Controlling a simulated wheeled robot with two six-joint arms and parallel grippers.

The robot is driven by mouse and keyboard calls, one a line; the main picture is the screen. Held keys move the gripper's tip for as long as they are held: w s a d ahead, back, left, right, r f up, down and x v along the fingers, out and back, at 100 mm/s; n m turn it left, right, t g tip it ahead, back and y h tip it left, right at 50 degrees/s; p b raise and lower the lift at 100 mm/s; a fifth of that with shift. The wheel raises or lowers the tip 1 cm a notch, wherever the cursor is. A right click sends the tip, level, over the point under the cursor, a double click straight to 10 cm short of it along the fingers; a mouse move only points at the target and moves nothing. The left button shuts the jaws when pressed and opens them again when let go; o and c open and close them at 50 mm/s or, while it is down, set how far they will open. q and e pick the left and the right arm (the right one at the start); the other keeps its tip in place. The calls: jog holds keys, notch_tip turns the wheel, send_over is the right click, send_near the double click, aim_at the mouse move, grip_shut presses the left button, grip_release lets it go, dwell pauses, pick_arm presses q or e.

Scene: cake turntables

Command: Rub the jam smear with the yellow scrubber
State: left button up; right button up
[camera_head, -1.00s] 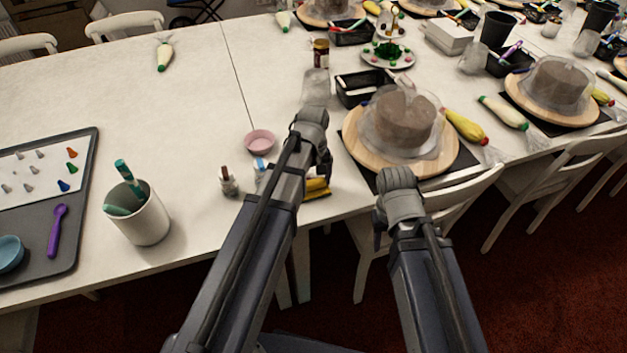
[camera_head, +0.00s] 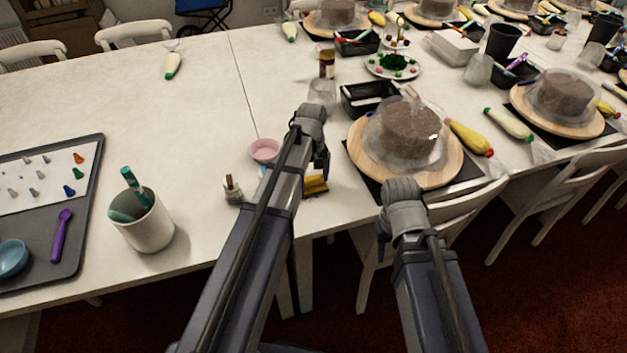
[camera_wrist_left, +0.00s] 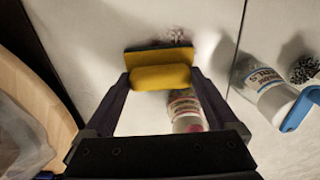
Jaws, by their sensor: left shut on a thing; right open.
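The yellow scrubber (camera_wrist_left: 160,77) with a dark pad side is held between the fingertips of my left gripper (camera_wrist_left: 158,82) in the left wrist view. In the head view the scrubber (camera_head: 315,185) shows just below my left gripper (camera_head: 321,166), near the table's front edge. I cannot tell whether the pad touches the table. My right gripper (camera_head: 383,236) is off the front edge, empty, its fingers mostly hidden.
A small dark-topped bottle (camera_head: 232,190), pink bowl (camera_head: 264,150) and white cup (camera_head: 148,228) are left. A wooden turntable (camera_head: 370,165) with cake is right.

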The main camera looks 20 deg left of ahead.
pick_arm(q)
jog(key=shift+w+a, duration=0.6)
jog(key=shift+w, duration=0.3)
jog(key=shift+s+d+f, duration=0.1)
jog(key=shift+s+d, duration=0.45)
jog(key=shift+s, duration=0.3)
jog(key=shift+s+d, duration=0.55)
jog(key=shift+s, duration=0.3)
jog(key=shift+s+d, duration=0.1)
jog(key=shift+s+d, duration=0.5)
jog(key=shift+s, duration=0.2)
jog(key=shift+s+d, duration=0.45)
jog(key=shift+s, duration=0.25)
